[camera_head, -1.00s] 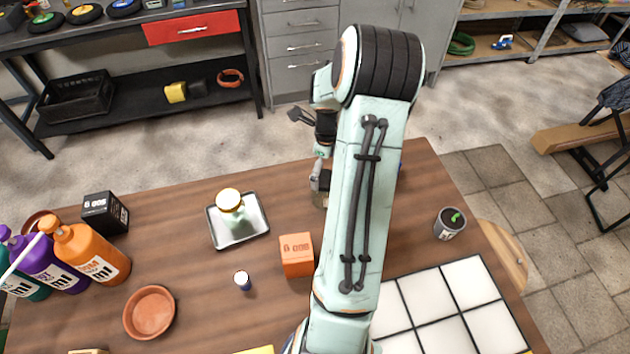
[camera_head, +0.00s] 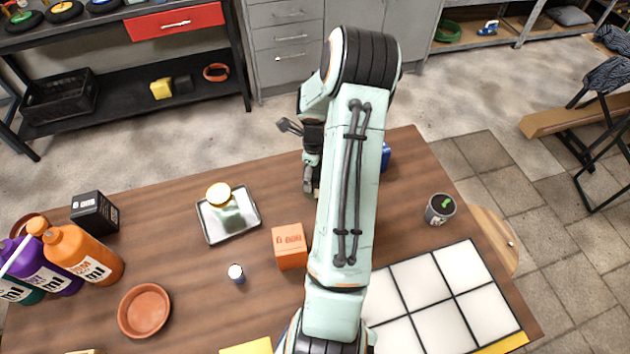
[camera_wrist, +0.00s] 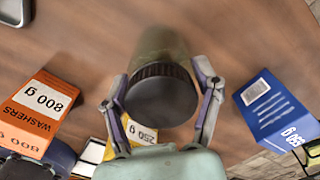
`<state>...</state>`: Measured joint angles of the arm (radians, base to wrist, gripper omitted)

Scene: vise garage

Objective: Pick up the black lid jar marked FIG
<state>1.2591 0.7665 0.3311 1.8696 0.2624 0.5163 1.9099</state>
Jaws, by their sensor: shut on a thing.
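The jar with a black lid (camera_wrist: 162,97) shows in the wrist view, its dull green body (camera_wrist: 160,48) reaching away from me. My gripper (camera_wrist: 162,84) is shut on it, with one finger on each side near the lid. No FIG marking is readable on the side I see. In the head view my gripper (camera_head: 310,181) is partly hidden by my arm, and the jar cannot be made out clearly there.
An orange washers box (camera_head: 290,247) stands left of my arm, and a blue box (camera_wrist: 275,108) stands right of the jar. A metal tray (camera_head: 249,224) holds a gold-lidded jar (camera_head: 219,195). A small pot (camera_head: 440,209) and white tiled panel (camera_head: 420,295) are at right.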

